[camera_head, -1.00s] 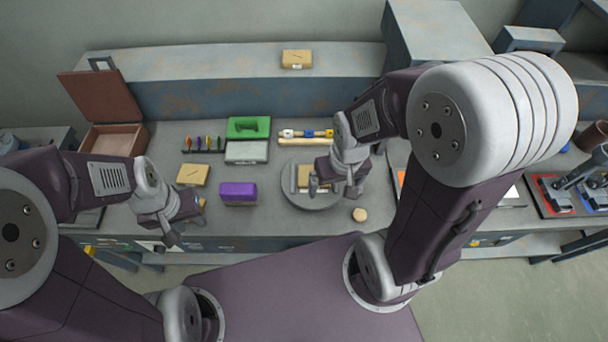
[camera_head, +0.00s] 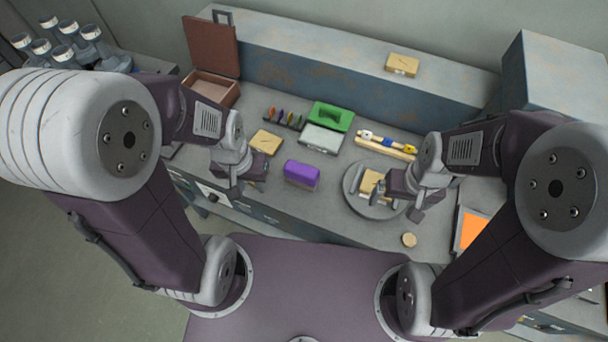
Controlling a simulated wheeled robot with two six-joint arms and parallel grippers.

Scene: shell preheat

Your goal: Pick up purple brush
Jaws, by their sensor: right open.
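A small dark rack (camera_head: 284,122) holds several slim upright pieces in different colours near the back of the bench. One of them looks purple (camera_head: 281,116), but it is too small to tell clearly that it is a brush. A larger purple block (camera_head: 302,174) sits on the bench in front of the rack. My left gripper (camera_head: 248,186) hangs over the front left of the bench, left of the purple block and apart from it; its jaws are unclear. My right gripper (camera_head: 379,192) is open at the round grey plate (camera_head: 359,205), beside a tan block on it.
An open brown box (camera_head: 211,88) stands at the back left. A green piece (camera_head: 331,116), a pale grey box (camera_head: 321,138) and a tan block (camera_head: 265,141) lie around the rack. A small round disc (camera_head: 409,240) lies near the front edge.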

